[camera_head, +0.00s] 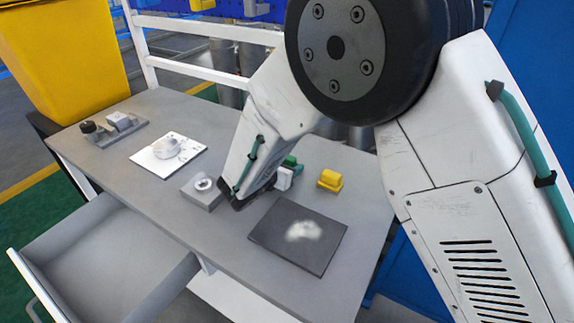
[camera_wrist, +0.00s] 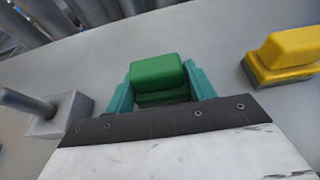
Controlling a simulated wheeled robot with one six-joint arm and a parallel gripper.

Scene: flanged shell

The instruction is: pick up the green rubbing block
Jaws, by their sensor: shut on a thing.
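The green rubbing block (camera_wrist: 158,74) sits between the two teal fingers of my gripper (camera_wrist: 160,92) in the wrist view. The fingers are shut on its left and right sides. In the head view a small part of the green block (camera_head: 290,161) shows beside my gripper (camera_head: 286,175), near the back of the grey table (camera_head: 215,232). My arm hides much of it there. I cannot tell whether the block touches the table or is just above it.
A yellow block (camera_head: 330,180) stands just right of my gripper; it also shows in the wrist view (camera_wrist: 285,55). A dark plate with a pale powder patch (camera_head: 270,246) lies in front. A drawer (camera_head: 62,235) stands open.

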